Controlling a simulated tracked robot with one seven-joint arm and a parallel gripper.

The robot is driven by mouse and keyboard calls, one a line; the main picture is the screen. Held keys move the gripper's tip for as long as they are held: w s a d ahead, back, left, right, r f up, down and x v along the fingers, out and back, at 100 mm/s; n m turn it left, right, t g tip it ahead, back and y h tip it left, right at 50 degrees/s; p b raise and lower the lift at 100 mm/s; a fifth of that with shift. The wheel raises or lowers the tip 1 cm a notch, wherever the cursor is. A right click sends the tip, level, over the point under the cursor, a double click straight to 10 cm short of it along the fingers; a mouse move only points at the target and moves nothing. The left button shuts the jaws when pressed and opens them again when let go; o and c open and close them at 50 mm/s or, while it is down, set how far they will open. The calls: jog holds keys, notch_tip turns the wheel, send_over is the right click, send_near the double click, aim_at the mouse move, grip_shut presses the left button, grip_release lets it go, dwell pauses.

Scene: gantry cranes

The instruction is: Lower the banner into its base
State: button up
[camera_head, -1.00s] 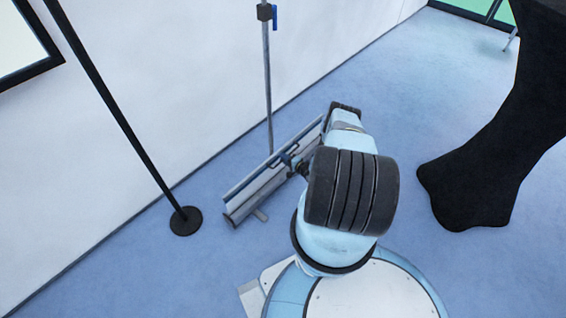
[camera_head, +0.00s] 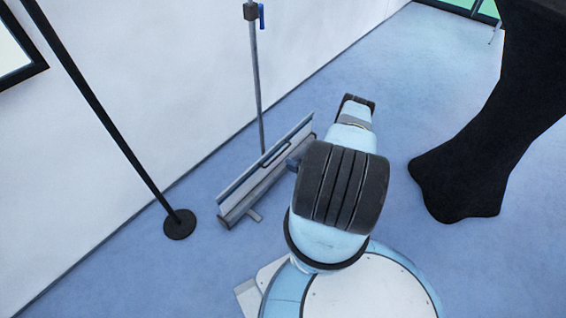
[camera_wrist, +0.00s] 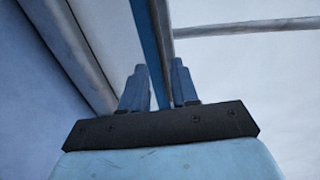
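The banner's long grey top bar (camera_head: 240,180), with a dark handle (camera_head: 276,154) on its face, lies low along the banner base (camera_head: 240,206) on the floor. No raised sheet shows between them. My gripper (camera_head: 291,164) is just right of the bar in the head view, mostly hidden behind my arm. In the wrist view my gripper's two blue fingers (camera_wrist: 159,88) stand apart with a gap. The bar (camera_wrist: 162,40) shows beyond and between them, and I see no clear grip on it. The base (camera_wrist: 72,45) runs along the left there.
A grey pole (camera_head: 258,100) with a blue-levered clamp stands behind the base and also crosses the wrist view (camera_wrist: 250,27). A black post on a round foot (camera_head: 180,224) stands left. A black-draped table (camera_head: 465,150) is at right. The white wall is close behind.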

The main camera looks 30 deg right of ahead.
jog(key=shift+v, duration=1.85)
jog(key=shift+o, duration=0.3)
